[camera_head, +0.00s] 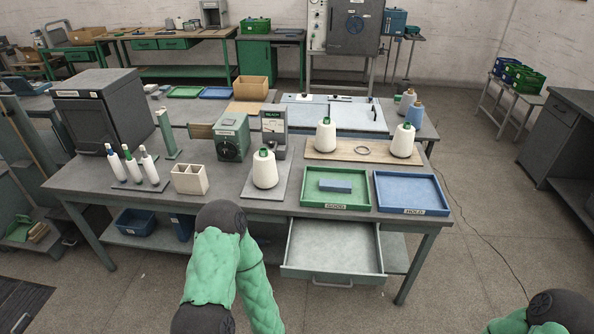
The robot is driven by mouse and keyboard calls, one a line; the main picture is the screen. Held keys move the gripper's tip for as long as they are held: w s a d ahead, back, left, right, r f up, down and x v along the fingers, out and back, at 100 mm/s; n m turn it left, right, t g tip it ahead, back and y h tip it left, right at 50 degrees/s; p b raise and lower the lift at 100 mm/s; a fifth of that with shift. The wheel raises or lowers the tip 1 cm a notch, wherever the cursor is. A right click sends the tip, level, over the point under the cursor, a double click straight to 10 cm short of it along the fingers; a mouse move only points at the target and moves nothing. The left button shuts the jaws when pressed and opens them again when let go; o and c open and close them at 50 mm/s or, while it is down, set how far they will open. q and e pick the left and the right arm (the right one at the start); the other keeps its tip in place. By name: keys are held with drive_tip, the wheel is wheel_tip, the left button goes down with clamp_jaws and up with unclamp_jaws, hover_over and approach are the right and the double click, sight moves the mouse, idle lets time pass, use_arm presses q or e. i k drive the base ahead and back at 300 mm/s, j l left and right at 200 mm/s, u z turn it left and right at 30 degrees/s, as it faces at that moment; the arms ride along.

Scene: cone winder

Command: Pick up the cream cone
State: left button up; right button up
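Three cream cones with green tips stand upright on the workbench. One cream cone (265,171) stands on a grey plate (283,188) near the front middle, in front of a small gauge device. A second cream cone (326,136) and a third cream cone (402,142) stand on a wooden board (350,153) farther back to the right. Green-sleeved parts of my arms show at the bottom middle and bottom right corner, short of the bench top. No fingers of either gripper are visible.
A green tray (318,200) holds a blue block (335,186); a blue tray (440,204) is empty. An open drawer (334,255) juts out below the front edge. A cream divided box (190,179) and several white bobbins (131,164) stand left of the front cone.

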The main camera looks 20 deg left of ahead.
sight(265, 170)
drive_tip(key=j+z, duration=0.2)
drive_tip(key=z, duration=0.25)
drive_tip(key=i+j+z, duration=0.1)
drive_tip(key=j+z, duration=0.15)
drive_tip(key=z, duration=0.15)
drive_tip(key=j+z, duration=0.2)
drive_tip(key=z, duration=0.25)
drive_tip(key=j+z, duration=0.2)
drive_tip(key=z, duration=0.25)
